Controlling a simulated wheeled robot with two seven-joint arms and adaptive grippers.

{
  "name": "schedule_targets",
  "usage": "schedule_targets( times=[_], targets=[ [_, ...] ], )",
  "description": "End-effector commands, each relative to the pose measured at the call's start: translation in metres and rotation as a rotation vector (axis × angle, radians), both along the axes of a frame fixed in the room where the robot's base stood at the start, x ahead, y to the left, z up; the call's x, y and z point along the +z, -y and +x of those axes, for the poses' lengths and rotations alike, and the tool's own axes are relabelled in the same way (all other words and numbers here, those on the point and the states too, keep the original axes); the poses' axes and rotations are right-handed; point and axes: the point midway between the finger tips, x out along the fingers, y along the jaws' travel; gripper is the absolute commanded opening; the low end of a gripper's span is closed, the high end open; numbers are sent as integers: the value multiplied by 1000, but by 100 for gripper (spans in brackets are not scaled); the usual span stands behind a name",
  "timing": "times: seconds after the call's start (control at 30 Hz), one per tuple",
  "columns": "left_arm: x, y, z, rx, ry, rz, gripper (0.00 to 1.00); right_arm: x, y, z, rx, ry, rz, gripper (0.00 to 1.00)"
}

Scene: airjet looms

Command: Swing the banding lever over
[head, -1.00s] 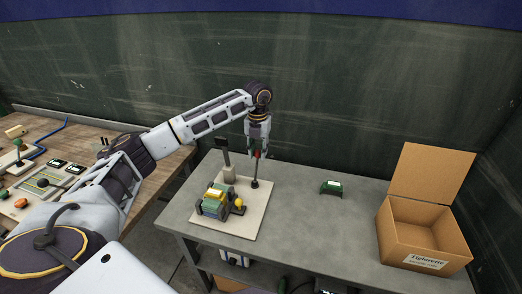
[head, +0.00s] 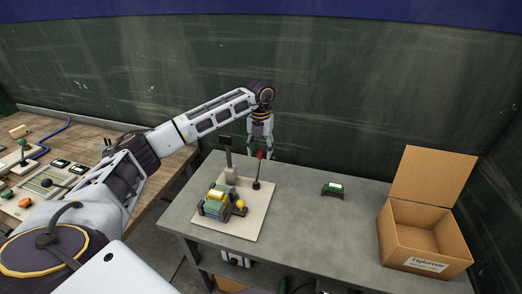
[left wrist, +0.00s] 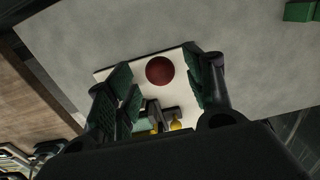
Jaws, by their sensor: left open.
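The lever with a red knob (head: 260,155) stands nearly upright on a dark foot on a pale base board (head: 257,222), on the grey table. My left gripper (head: 260,157) is above the back of the board, pointing down, its fingers apart at the height of the knob. In the left wrist view the red knob (left wrist: 160,70) shows between the two open fingers (left wrist: 160,82), with visible gaps on both sides. A green block with a yellow top (head: 220,197) and a yellow knob (head: 240,205) sit at the board's front. My right gripper is out of view.
A dark post with a flat head (head: 226,150) stands on the board left of the lever. A green part (head: 332,188) lies on the table to the right. An open cardboard box (head: 425,238) stands at the right. The table between them is clear.

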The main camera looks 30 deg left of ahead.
Motion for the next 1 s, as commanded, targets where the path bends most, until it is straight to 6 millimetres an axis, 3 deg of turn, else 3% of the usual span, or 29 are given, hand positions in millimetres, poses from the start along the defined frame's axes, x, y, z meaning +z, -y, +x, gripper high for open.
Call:
schedule_targets(
  times=[0.27,0.53,0.73,1.0],
  targets=[
    [20,0,0,0,1,0,53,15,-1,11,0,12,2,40],
    [36,0,0,0,1,0,53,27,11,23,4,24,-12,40],
    [48,0,0,0,1,0,53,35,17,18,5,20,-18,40],
    [58,0,0,0,0,0,53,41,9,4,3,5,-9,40]
  ],
)
